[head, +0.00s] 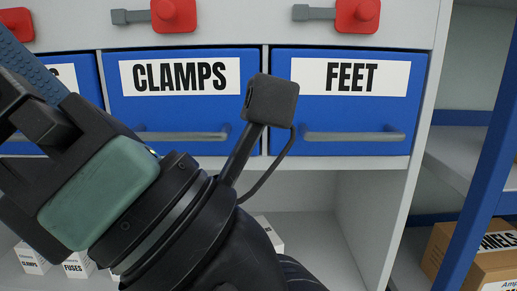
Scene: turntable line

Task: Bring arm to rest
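My arm fills the lower left of the head view, close to the camera. What looks like my gripper (40,130), black parts beside a teal block, is at the left edge. Its fingertips cannot be made out clearly, so I cannot tell whether it is open or shut or holds anything. A dark block on a stalk, part of my arm, stands up in front of the drawers.
Behind the arm is a cabinet with shut blue drawers, a CLAMPS drawer (190,106) and a FEET drawer (352,106). Red clamps (174,14) lie above. Small white boxes (75,266) stand below. At right are a blue post (478,160) and a cardboard box (462,262).

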